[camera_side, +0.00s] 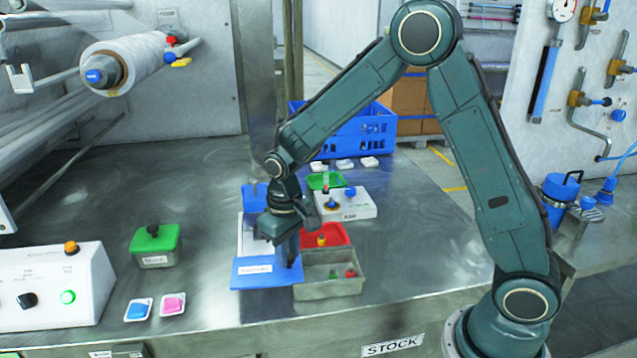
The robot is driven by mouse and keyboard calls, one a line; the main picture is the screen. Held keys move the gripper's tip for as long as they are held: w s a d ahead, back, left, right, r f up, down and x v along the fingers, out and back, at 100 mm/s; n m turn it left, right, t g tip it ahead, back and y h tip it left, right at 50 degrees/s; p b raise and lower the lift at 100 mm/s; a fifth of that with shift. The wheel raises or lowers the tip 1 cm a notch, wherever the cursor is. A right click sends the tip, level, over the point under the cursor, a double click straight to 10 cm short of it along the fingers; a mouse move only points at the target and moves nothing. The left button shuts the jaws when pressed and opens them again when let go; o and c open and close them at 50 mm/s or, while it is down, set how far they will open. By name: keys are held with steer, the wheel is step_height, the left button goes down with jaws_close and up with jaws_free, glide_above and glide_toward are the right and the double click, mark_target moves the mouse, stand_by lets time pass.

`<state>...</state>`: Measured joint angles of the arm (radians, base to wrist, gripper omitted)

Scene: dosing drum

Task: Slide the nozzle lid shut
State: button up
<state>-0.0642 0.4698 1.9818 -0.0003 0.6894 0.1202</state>
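No part is clearly recognisable as the nozzle lid, and I cannot read the small labels. My gripper (287,260) points down at the middle of the bench, over the right part of a flat blue plate (262,281) with a white label. Whether the fingers touch the plate is unclear, as is their opening. A white tray or panel (246,236) lies behind the plate, with another blue piece (256,195) farther back. My wrist hides part of this area.
A grey bin (320,291) with small red and green items and a red tray (338,233) sit close right. A white button box (358,207) is behind. A green-lidded box (170,243) and control box (50,312) stand left. A blue crate (365,140) is at the back.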

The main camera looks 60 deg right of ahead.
steer(key=s+d, duration=0.4)
steer(key=s, duration=0.1)
steer(key=s+d, duration=0.4)
steer(key=shift+s+d, duration=0.35)
steer(key=shift+d, duration=0.05)
jaws_close()
steer(key=o, duration=1)
jaws_free()
steer(key=shift+r, duration=0.15)
step_height(320, 180, up, 14)
steer(key=shift+a, duration=0.1)
